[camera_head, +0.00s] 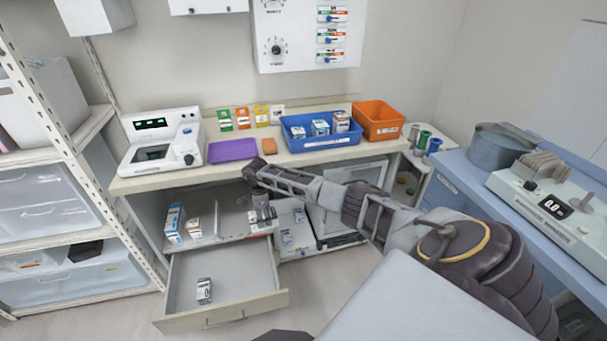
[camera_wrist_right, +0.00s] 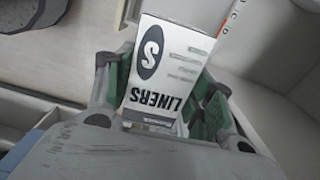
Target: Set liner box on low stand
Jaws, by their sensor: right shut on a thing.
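My right arm reaches across to the opening under the counter. My right gripper (camera_head: 262,212) points down there, and the wrist view shows it (camera_wrist_right: 165,92) shut on the white liner box (camera_wrist_right: 165,72). The box reads "LINERS" with a large S, tilted and upside down in that view, between the green finger pads. In the head view the held box is small and partly hidden by the gripper. A shelf (camera_head: 236,222) lies below the gripper, above the open drawer. I cannot tell which surface is the low stand. My left gripper is out of view.
The open drawer (camera_head: 238,309) holds a small white box (camera_head: 204,290). A blue-and-white box (camera_head: 174,222) and a white box (camera_head: 194,228) stand on the shelf's left. The counter above carries a blue bin (camera_head: 318,146), an orange bin (camera_head: 379,118) and a purple pad (camera_head: 232,150).

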